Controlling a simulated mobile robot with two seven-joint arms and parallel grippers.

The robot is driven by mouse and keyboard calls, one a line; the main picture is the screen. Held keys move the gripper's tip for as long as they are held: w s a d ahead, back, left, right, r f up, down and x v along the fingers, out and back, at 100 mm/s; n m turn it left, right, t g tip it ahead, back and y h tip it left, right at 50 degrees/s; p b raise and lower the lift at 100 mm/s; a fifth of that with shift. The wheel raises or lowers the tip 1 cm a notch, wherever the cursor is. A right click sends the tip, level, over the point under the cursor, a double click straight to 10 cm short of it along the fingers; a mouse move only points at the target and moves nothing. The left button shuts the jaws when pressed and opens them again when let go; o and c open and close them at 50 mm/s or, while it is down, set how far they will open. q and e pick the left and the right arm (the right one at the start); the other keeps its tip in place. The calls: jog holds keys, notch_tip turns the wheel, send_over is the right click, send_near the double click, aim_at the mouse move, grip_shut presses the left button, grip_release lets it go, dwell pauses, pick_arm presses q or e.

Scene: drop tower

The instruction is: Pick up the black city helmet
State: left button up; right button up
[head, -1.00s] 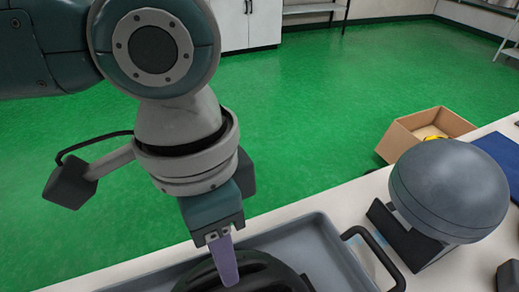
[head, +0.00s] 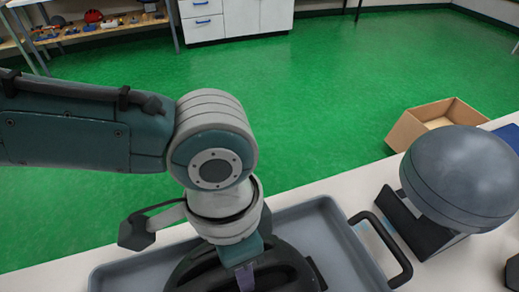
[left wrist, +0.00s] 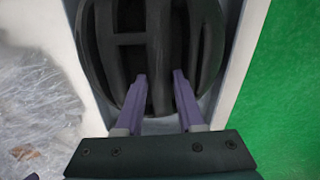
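The black helmet (head: 205,268) lies in a grey tray (head: 345,255) on the white table, cut off by the bottom edge of the head view. My left gripper (head: 245,281) points down over the helmet, with one purple finger visible there. In the left wrist view the black helmet (left wrist: 123,60) shows its ribs and dark vents. There the two purple fingers of my left gripper (left wrist: 160,76) are apart, with their tips over the shell on either side of a middle rib. Contact with the rib cannot be told. My right gripper is not in view.
A smooth grey dome (head: 463,178) on a dark stand is right of the tray, beside the tray's black handle (head: 391,246). An open cardboard box (head: 432,122) stands beyond the table. Clear wrapping (left wrist: 40,100) lies left of the tray in the left wrist view.

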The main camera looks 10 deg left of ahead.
pick_arm(q)
grip_shut()
dwell(1.2)
